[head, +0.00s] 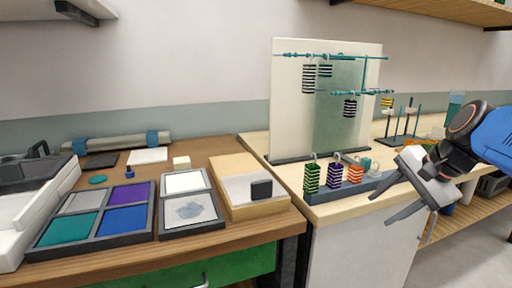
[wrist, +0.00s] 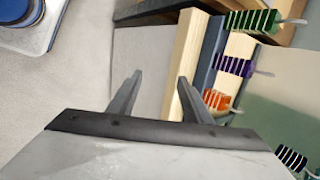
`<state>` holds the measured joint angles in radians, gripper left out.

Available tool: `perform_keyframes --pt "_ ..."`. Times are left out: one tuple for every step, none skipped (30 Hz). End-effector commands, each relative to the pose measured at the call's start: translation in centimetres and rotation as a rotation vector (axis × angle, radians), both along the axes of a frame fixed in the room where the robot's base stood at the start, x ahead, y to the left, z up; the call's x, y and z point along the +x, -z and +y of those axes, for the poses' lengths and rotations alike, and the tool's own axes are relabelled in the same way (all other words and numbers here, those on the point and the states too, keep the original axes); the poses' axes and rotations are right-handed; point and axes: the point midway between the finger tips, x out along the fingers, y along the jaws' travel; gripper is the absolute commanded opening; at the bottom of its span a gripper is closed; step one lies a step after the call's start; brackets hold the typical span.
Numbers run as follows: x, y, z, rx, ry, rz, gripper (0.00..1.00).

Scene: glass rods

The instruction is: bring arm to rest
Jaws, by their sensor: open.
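My gripper (head: 388,206) is at the right in the head view, out past the front right of the light wooden bench (head: 350,210). Its two dark fingers point left and stand apart with nothing between them. In the wrist view my gripper (wrist: 157,82) also shows open and empty, with the bench's edge behind the right finger. My blue and dark arm (head: 490,135) comes in from the right edge.
A dark rack (head: 345,190) with striped hanging blocks stands on the bench near my gripper. Behind it is a panel (head: 290,120) with teal rods holding striped pieces. Trays (head: 100,212) and a box (head: 255,210) sit on the brown table at left. Floor (head: 475,240) is open at right.

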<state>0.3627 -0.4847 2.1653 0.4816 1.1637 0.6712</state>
Motion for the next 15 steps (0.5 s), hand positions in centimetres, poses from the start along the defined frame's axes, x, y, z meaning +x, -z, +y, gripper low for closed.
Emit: perform_keyframes --pt "-1.4 1.3 0.9 -0.06 -0.075 -0.009 0.45" --pt "-2.2 2.0 1.2 -0.1 -0.123 -0.015 0.45" --pt "-3.2 3.0 1.5 -0.153 -0.187 -0.023 0.45" --pt "-4.0 3.8 1.7 -0.193 -0.235 -0.03 0.45" --pt "-4.7 4.5 2.0 -0.232 -0.285 -0.035 0.45" --pt "-5.7 5.5 2.2 -0.284 -0.35 -0.045 0.45" --pt "-6.5 6.3 2.3 -0.321 -0.4 -0.05 0.45" --pt "-7.2 7.0 2.4 -0.36 -0.451 -0.058 0.45" --pt "-8.1 8.0 2.5 -0.411 -0.519 -0.066 0.45" --pt "-8.8 8.7 2.6 -0.448 -0.57 -0.073 0.45" --pt "-9.4 9.4 2.6 -0.486 -0.62 -0.079 0.45" --pt "-10.2 10.2 2.6 -0.532 -0.682 -0.089 0.45" --pt "-10.7 10.9 2.6 -0.563 -0.727 -0.094 0.45" --pt "-11.2 11.4 2.5 -0.594 -0.77 -0.101 0.45" --pt "-11.8 12.1 2.4 -0.631 -0.82 -0.107 0.45"
